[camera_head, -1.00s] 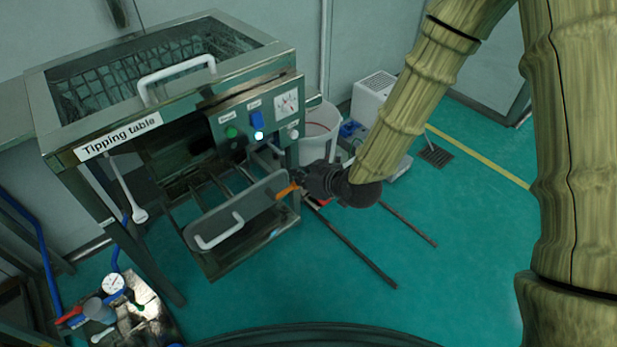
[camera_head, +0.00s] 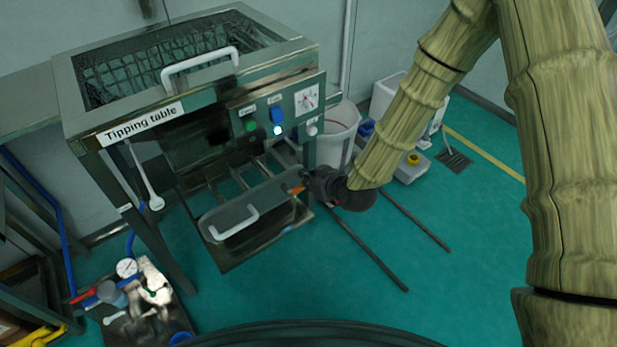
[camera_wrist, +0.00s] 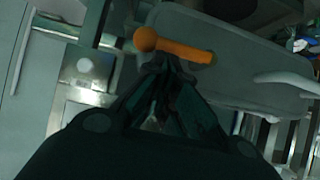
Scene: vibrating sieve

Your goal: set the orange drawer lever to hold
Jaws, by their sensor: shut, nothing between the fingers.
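The orange lever (camera_head: 297,190) sits at the right end of the drawer front (camera_head: 240,212). In the wrist view the lever (camera_wrist: 178,47) is a short bar with a round knob at its left end, lying across just beyond my fingertips. My gripper (camera_wrist: 158,65) is shut with nothing in it, its tips at or very near the lever's underside; I cannot tell whether they touch. In the head view my gripper (camera_head: 310,183) comes in from the right of the drawer. The drawer stands pulled out below the tipping table (camera_head: 140,124). No hold mark is readable.
A white handle (camera_head: 235,226) is on the drawer front. A control panel (camera_head: 279,112) with green and blue controls is above. A white bucket (camera_head: 338,130) stands behind my gripper. A tray with tools (camera_head: 150,300) is at lower left.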

